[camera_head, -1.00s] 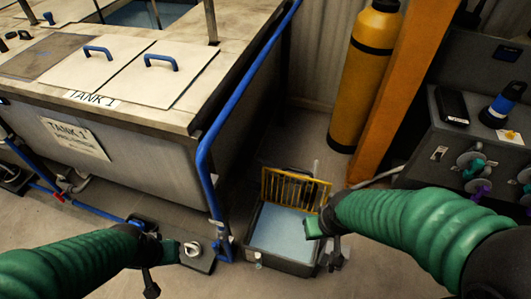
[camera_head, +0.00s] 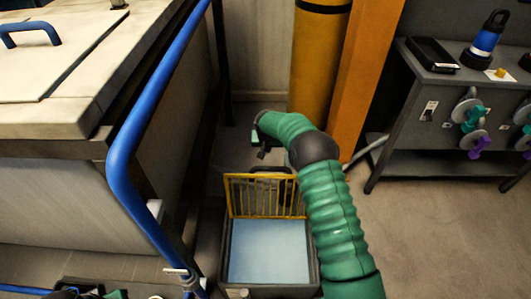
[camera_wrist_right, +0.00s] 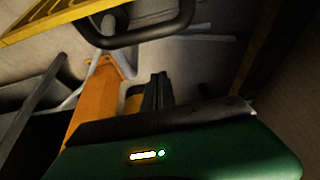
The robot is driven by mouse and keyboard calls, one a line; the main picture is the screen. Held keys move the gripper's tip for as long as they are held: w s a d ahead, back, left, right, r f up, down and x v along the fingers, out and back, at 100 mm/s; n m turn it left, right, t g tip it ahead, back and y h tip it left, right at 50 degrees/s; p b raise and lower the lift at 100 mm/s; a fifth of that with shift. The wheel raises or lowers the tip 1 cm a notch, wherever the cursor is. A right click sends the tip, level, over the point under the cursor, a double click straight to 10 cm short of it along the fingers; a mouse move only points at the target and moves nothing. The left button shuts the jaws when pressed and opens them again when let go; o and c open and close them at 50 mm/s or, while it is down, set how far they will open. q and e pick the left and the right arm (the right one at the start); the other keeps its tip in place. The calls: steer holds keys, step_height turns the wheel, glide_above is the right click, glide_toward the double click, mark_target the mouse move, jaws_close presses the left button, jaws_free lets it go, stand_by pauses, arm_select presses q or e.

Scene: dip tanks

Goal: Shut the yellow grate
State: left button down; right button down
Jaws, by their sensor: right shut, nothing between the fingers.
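The yellow grate (camera_head: 262,195) stands upright, raised at the back edge of a dark open box (camera_head: 226,262) with a pale blue inside. A dark handle shows behind its top. My right gripper (camera_head: 260,148) is beyond the grate, above and behind its top edge, shut and empty. In the right wrist view the grate (camera_wrist_right: 55,18) and its dark handle (camera_wrist_right: 150,35) show at the top, apart from the shut fingers (camera_wrist_right: 159,90). A green and dark piece at the bottom left edge of the head view seems to be part of my left gripper (camera_head: 112,294); its fingers cannot be made out.
A blue pipe rail (camera_head: 122,150) and the tank (camera_head: 60,110) stand left of the box. A yellow cylinder (camera_head: 318,60) and an orange post (camera_head: 362,75) stand behind it. A grey bench (camera_head: 440,110) with valves is at the right. Floor at the lower right is clear.

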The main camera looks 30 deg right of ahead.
steer(key=b+x, duration=0.3)
steer(key=x, duration=0.4)
steer(key=s, duration=0.1)
steer(key=s+a, duration=0.2)
steer(key=shift+s+r, duration=0.1)
steer(key=shift+s, duration=0.3)
